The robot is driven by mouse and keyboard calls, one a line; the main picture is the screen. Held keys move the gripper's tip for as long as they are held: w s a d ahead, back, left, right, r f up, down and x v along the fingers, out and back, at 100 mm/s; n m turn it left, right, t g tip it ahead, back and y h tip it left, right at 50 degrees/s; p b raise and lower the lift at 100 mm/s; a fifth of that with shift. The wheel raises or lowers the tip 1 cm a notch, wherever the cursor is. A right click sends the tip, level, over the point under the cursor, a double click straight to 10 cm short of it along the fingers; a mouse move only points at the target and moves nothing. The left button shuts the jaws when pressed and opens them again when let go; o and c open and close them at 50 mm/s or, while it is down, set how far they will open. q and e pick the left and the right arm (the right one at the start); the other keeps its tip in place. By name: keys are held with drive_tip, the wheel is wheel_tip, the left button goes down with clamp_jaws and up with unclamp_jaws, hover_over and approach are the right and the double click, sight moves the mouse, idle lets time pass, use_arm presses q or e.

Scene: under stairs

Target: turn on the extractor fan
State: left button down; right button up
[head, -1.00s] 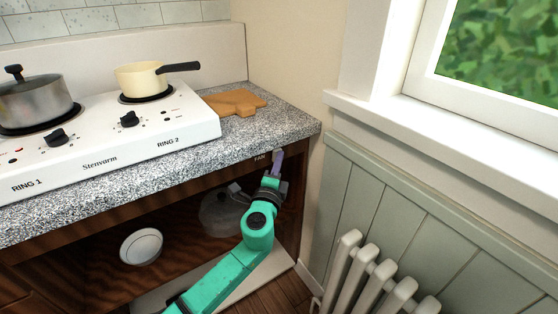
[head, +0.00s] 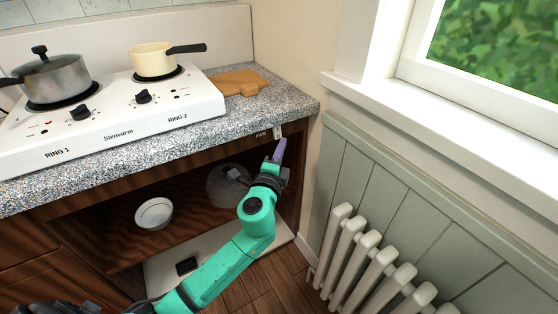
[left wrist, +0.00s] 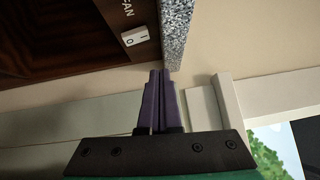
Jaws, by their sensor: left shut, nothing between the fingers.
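The fan switch (head: 278,132) is a small white rocker on the dark wood strip under the worktop's right end, beside the word FAN. It also shows large in the left wrist view (left wrist: 135,36), with its on and off marks. I cannot tell for sure which side is pressed in. My left gripper (head: 280,147), with purple fingers on a teal arm, is shut and empty. Its tips are just below the switch in the head view, apart from it. In the left wrist view the fingertips (left wrist: 159,75) point past the switch, to its lower right.
The speckled worktop (head: 290,105) overhangs the strip. It carries a white hob (head: 110,125) with a grey pot (head: 55,78) and cream pan (head: 153,62), and a wooden board (head: 238,83). An open shelf below holds a bowl (head: 154,213). A radiator (head: 370,265) stands right.

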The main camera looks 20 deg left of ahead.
use_arm(q)
drive_tip(key=s, duration=0.5)
drive_tip(key=shift+s+r, duration=0.3)
use_arm(e)
drive_tip(key=shift+w+a, duration=0.3)
drive_tip(key=shift+a, duration=0.25)
drive_tip(key=shift+w+a, duration=0.3)
drive_tip(key=shift+a, duration=0.25)
use_arm(q)
drive_tip(key=shift+d, duration=0.1)
use_arm(e)
drive_tip(key=shift+d, duration=0.2)
